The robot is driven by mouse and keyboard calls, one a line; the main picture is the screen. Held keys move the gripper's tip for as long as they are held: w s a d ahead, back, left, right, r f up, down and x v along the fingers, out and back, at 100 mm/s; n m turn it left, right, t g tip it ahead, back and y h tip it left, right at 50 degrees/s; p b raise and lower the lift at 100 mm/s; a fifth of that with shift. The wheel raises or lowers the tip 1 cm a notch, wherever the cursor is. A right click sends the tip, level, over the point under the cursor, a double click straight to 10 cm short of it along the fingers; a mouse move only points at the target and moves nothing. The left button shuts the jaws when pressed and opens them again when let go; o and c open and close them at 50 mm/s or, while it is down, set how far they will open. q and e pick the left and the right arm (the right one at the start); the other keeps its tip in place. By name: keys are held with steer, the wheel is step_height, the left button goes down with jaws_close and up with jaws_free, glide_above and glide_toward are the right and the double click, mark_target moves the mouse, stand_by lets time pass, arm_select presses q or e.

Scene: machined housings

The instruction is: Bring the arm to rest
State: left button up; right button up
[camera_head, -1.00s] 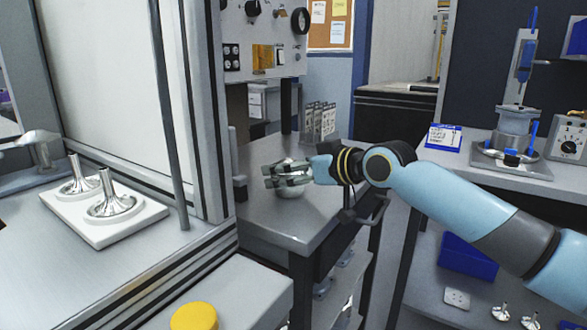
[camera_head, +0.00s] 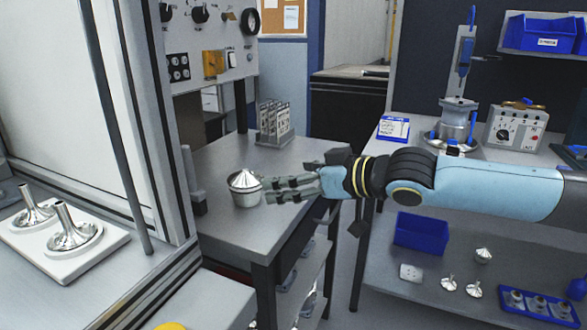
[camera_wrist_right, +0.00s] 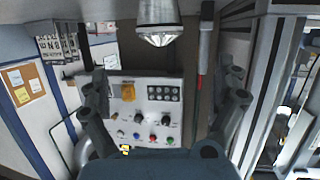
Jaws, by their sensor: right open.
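My right arm comes in from the right in the head view. Its gripper (camera_head: 278,189) is open and empty, held level just right of a shiny metal housing (camera_head: 245,192). The housing has a cone-shaped top and stands upright on the grey workbench (camera_head: 225,232). In the right wrist view the two fingers of the gripper (camera_wrist_right: 165,100) are spread wide with nothing between them. The housing (camera_wrist_right: 159,22) shows at the top edge there, beyond the fingers. My left gripper is not in view.
A white plate (camera_head: 65,262) with two metal funnel-shaped parts lies left, inside a framed machine. A second bench at right holds a meter box (camera_head: 515,128) and a blue bin (camera_head: 420,232).

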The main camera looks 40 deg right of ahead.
steer(key=shift+f, duration=0.1)
stand_by(0.4)
steer(key=s+a+f+g+h, duration=0.1)
steer(key=s+a+f+g, duration=0.25)
steer(key=s, duration=0.45)
steer(key=s+a+f+m+g+h, duration=0.1)
steer(key=s+a+f+g, duration=0.25)
steer(key=s, duration=0.45)
steer(key=s+a+f+g+h, duration=0.2)
steer(key=s+a+f+g, duration=0.15)
steer(key=s, duration=0.45)
step_height(320, 180, down, 28)
steer(key=s+d+r+g+b, duration=0.1)
steer(key=s+d+g+b, duration=0.1)
steer(key=s+d+f, duration=0.1)
steer(key=s+f, duration=1.6)
steer(key=s, duration=0.1)
steer(key=shift+d+f+m+g+b, duration=0.15)
steer(key=shift+m+g+b, duration=0.15)
steer(key=shift+m+g, duration=0.15)
